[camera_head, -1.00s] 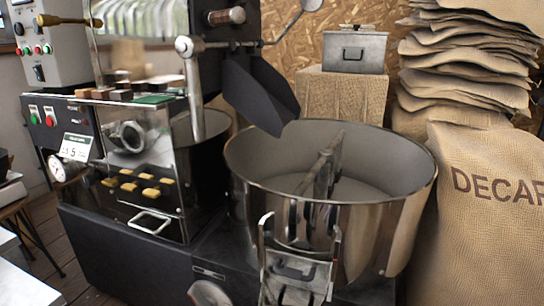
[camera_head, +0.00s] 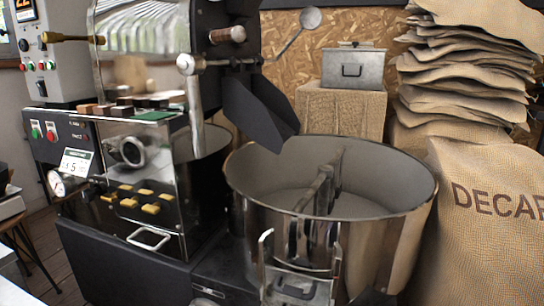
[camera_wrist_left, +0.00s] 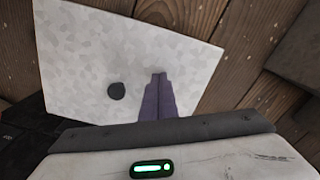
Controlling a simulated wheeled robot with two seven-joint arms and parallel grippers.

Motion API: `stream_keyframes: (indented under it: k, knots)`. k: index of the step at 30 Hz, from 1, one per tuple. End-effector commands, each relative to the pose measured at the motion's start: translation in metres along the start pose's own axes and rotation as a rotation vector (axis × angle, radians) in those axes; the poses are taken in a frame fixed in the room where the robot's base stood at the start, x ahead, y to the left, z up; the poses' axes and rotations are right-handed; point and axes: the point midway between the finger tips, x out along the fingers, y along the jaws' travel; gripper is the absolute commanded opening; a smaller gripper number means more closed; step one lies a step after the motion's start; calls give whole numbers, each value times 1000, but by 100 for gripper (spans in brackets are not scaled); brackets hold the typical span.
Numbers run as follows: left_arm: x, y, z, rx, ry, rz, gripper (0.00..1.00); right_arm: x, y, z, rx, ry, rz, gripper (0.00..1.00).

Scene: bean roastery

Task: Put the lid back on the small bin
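A small grey metal bin (camera_head: 354,70) with a dark front handle stands on a burlap-covered block at the back of the head view. A small knob-like piece shows on its top; I cannot tell whether a lid lies on it. In the left wrist view my left gripper (camera_wrist_left: 158,77) has its two fingers together with nothing seen between them. It is over a pale speckled flat panel (camera_wrist_left: 75,55) with a dark round knob-like thing (camera_wrist_left: 116,90); I cannot tell whether this is the lid. Neither gripper shows in the head view.
The roaster (camera_head: 130,170) stands at left, with a dark chute (camera_head: 258,105) over a large round cooling drum (camera_head: 395,175). The drum is in front of the bin. Stacked sacks (camera_head: 460,75) and a full DECAF sack (camera_head: 490,220) fill the right. Wooden floor (camera_wrist_left: 215,30) surrounds the panel.

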Motion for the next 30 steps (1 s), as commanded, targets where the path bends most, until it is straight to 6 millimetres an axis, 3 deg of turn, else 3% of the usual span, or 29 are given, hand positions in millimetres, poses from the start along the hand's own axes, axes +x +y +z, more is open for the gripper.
stream_keyframes:
  k: [30]
  knots:
    - [12,0,0,-1,0,1,0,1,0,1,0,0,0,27]
